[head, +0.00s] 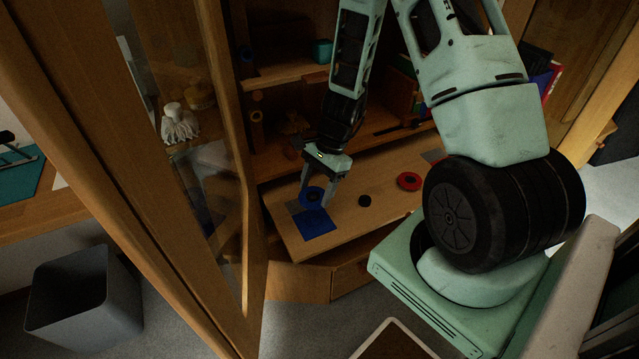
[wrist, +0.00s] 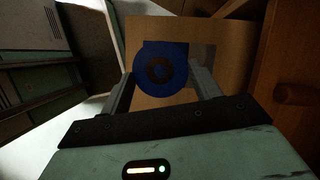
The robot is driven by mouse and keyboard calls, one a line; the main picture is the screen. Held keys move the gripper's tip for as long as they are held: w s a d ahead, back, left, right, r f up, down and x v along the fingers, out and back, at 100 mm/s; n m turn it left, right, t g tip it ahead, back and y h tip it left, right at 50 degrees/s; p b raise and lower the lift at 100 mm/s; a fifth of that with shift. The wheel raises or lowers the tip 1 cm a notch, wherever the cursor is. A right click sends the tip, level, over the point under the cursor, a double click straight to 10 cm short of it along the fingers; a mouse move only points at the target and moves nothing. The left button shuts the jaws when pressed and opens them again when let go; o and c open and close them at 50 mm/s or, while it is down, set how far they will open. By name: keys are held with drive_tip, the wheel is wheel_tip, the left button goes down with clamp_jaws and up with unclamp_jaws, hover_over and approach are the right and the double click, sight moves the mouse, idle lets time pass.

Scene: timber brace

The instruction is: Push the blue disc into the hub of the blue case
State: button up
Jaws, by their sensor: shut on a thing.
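My gripper (head: 317,191) hangs over the left part of the wooden drop-down board and is shut on a blue disc (head: 312,194) with a dark centre. In the wrist view the blue disc (wrist: 146,84) sits between the two fingers of my gripper (wrist: 160,77). A flat blue square (head: 317,228), which looks like the blue case, lies on the board just below the disc in the head view. It also shows behind the disc in the wrist view (wrist: 179,46). The disc covers most of the square there, so its hub is hidden. I cannot tell whether disc and case touch.
A small black round piece (head: 364,201) and a red disc (head: 409,181) lie on the board (head: 345,178) to the right. A grey square (head: 294,207) is beside the blue one. The cabinet's glazed door (head: 225,180) stands close on the left.

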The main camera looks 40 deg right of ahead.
sight(314, 217)
drive_tip(key=shift+f+b, duration=2.4)
drive_tip(key=shift+f, duration=0.6)
drive_tip(key=shift+f+b, duration=0.45)
drive_tip(key=shift+f, duration=0.5)
idle(0.6)
drive_tip(key=o, duration=1)
drive_tip(key=shift+o, duration=0.2)
drive_tip(key=p+v, duration=0.4)
drive_tip(key=v, duration=1.3)
drive_tip(key=shift+r+p, duration=0.25)
drive_tip(key=shift+p, duration=0.15)
